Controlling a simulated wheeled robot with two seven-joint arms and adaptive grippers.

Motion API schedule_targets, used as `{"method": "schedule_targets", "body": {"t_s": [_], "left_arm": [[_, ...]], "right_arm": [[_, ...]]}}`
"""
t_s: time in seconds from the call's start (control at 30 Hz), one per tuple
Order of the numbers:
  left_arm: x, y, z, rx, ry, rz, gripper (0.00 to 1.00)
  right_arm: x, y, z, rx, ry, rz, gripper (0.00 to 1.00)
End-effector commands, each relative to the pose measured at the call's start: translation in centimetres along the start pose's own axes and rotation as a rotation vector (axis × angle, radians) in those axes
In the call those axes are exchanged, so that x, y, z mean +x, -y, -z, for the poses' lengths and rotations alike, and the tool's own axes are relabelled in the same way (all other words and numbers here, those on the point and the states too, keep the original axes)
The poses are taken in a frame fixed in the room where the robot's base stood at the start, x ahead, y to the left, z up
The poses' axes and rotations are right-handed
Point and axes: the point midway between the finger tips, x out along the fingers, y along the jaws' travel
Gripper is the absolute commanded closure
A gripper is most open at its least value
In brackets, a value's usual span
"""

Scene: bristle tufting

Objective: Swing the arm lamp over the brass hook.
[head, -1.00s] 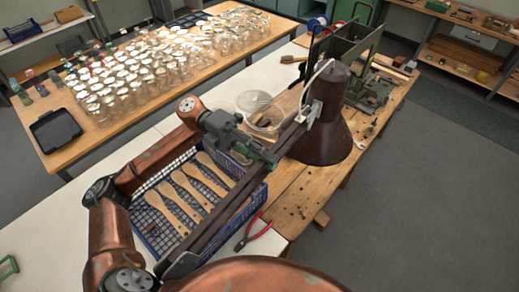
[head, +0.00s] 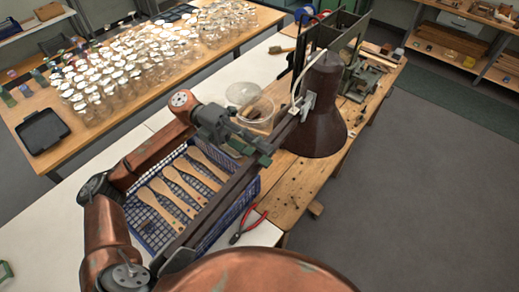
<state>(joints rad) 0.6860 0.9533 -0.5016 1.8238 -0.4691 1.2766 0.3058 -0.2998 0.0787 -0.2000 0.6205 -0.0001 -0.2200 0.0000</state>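The arm lamp has a dark brown, bell-shaped shade (head: 315,125) over the right side of the wooden workbench. Its long dark arm (head: 222,203) runs from the lower left up to a pale bracket by the shade. My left gripper (head: 258,148) is at this lamp arm, a little below the bracket, with its fingers close to or touching the bar. The fingers blend into the dark bar, so I cannot see whether they are closed on it. I cannot make out the brass hook. My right gripper is not in view.
A blue basket (head: 143,222) with several wooden brush blanks lies under the lamp arm. Red-handled pliers (head: 247,224) and a clear round tub (head: 256,108) are near. A dark green bench machine (head: 365,78) stands behind the shade. Many jars fill the back table (head: 110,125).

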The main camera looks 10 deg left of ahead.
Motion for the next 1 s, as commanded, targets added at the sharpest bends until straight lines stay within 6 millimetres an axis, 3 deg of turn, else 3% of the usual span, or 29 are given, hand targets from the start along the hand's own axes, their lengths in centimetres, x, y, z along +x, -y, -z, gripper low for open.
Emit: {"method": "schedule_targets", "body": {"t_s": [0.23,0.7,1.0], "left_arm": [[-1.0,0.0,-0.1,-0.001,0.001,0.0,0.7],[-9.9,0.0,-0.1,0.0,0.003,0.0,0.7],[-12.1,0.0,0.0,0.001,-0.001,0.0,0.7]], "right_arm": [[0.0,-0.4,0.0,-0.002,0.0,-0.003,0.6],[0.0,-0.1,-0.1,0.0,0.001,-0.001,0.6],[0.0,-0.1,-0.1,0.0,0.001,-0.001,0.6]]}}
